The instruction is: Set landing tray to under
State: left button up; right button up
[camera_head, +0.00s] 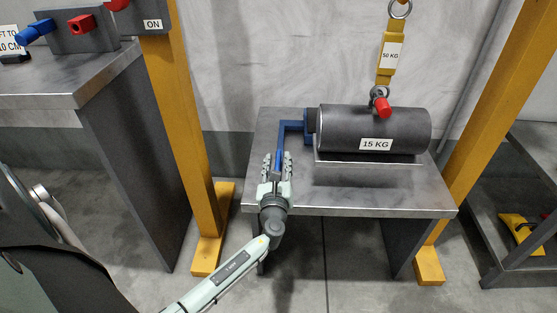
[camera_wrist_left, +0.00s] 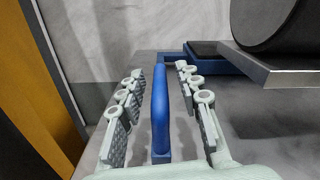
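A blue handle (camera_head: 292,126) stands at the left end of the dark barrel labelled 15 KG (camera_head: 345,131). In the left wrist view the upright blue bar (camera_wrist_left: 160,115) is between my left gripper's fingers, with a gap on each side. A flat grey plate, which looks like the landing tray (camera_head: 385,160), shows beneath the barrel; its edge also shows in the wrist view (camera_wrist_left: 285,78). I cannot tell whether barrel and plate touch, or how the handle joins the plate. My left gripper (camera_head: 278,163) is open over the table's left part. My right gripper is not in view.
The barrel is under a yellow hanging unit marked 50 KG (camera_head: 391,55). Yellow posts (camera_head: 180,110) flank the metal table (camera_head: 350,195). A bench at left holds a control box (camera_head: 90,38). A shelf with a yellow item (camera_head: 520,230) stands at right. The table front is clear.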

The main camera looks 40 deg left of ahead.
pick_arm(q)
jog(key=shift+w+a, duration=0.25)
jog(key=shift+w, duration=0.1)
grip_shut()
